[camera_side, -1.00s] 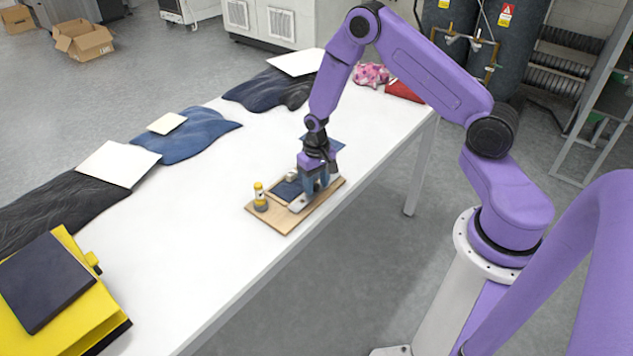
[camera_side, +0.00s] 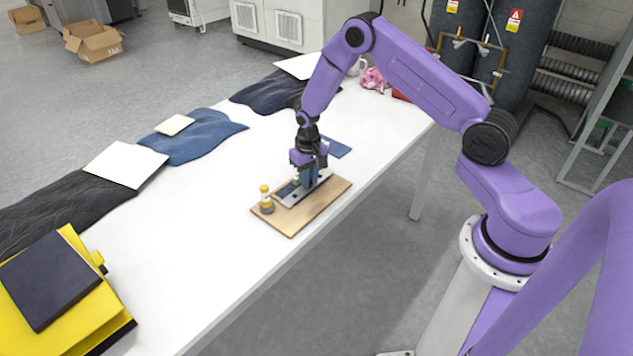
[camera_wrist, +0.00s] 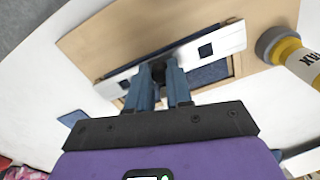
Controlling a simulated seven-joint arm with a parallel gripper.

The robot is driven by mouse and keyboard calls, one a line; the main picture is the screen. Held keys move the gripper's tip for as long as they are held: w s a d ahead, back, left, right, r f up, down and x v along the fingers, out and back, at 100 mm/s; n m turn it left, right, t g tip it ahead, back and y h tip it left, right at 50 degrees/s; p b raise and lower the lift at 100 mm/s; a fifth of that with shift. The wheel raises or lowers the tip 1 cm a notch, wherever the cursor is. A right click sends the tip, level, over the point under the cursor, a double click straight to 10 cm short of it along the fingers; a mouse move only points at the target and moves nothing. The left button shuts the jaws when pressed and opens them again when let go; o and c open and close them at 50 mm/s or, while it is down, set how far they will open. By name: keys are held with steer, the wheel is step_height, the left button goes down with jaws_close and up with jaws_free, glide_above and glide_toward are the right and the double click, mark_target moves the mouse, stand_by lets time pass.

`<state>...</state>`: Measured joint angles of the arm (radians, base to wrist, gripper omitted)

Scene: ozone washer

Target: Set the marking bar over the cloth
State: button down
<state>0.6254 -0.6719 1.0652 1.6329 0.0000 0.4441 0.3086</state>
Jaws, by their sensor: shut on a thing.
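My gripper (camera_side: 308,182) is shut on the marking bar (camera_side: 293,198), a flat silver strip. In the wrist view, the bar (camera_wrist: 222,45) shows square holes, and my gripper's fingers (camera_wrist: 162,76) hold it near its middle. The bar is across the dark blue cloth (camera_wrist: 210,74), which lies in a framed area on a wooden board (camera_side: 321,203). In the side view, little of the cloth (camera_side: 285,189) shows behind the bar and gripper. I cannot tell whether the bar touches the cloth or is slightly above it.
A yellow-capped marker bottle (camera_side: 266,200) stands at the board's left end, close to the bar's end. A blue cloth piece (camera_side: 338,148) lies behind the board. Garments and white cards line the table's far edge.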

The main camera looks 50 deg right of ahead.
steer(key=shift+w, duration=0.25)
steer(key=c, duration=1)
jaws_free()
step_height(320, 180, up, 18)
steer(key=shift+f, duration=0.25)
steer(key=shift+s+a, duration=0.1)
steer(key=shift+a, duration=0.05)
